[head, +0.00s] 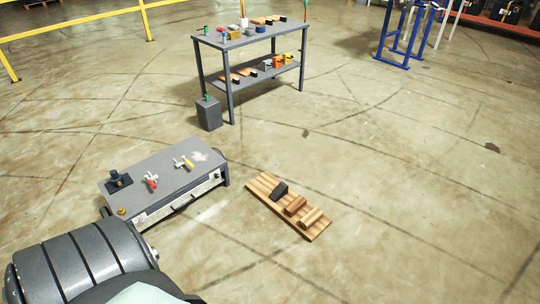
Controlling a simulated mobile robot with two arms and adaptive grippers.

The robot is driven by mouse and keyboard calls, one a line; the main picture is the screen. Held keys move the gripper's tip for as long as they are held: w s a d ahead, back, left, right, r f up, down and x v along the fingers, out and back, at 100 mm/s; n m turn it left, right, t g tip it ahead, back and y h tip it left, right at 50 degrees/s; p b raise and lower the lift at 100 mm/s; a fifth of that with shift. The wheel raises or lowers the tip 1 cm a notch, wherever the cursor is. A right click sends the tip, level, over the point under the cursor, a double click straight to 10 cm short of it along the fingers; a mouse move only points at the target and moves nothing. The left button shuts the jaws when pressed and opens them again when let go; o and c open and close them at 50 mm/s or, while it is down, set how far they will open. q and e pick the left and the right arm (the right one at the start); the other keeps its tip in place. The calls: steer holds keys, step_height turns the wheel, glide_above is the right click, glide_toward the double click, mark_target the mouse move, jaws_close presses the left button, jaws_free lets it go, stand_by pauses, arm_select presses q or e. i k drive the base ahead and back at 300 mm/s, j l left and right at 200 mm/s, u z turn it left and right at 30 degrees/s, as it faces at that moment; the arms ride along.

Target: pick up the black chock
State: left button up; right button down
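The black chock (279,191) is a dark wedge-shaped block. It lies at the upper part of a slatted wooden pallet (258,187) on the floor, right of centre in the head view. A reddish-brown block (295,206) and a lighter tan block (311,217) lie in a row beside it on the same pallet. Neither of my grippers shows in the head view.
A low grey bench (140,186) with tools on top stands left of the pallet. A two-tier grey table (245,42) with small items stands at the back, a grey box (209,113) by its leg. Floor to the right is clear.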

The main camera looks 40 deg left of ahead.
mark_target(281, 189)
steer(key=i+j+u, duration=0.2)
steer(key=i+u, duration=0.25)
steer(key=i, duration=0.3)
steer(key=i+u, duration=0.5)
steer(key=i, duration=0.2)
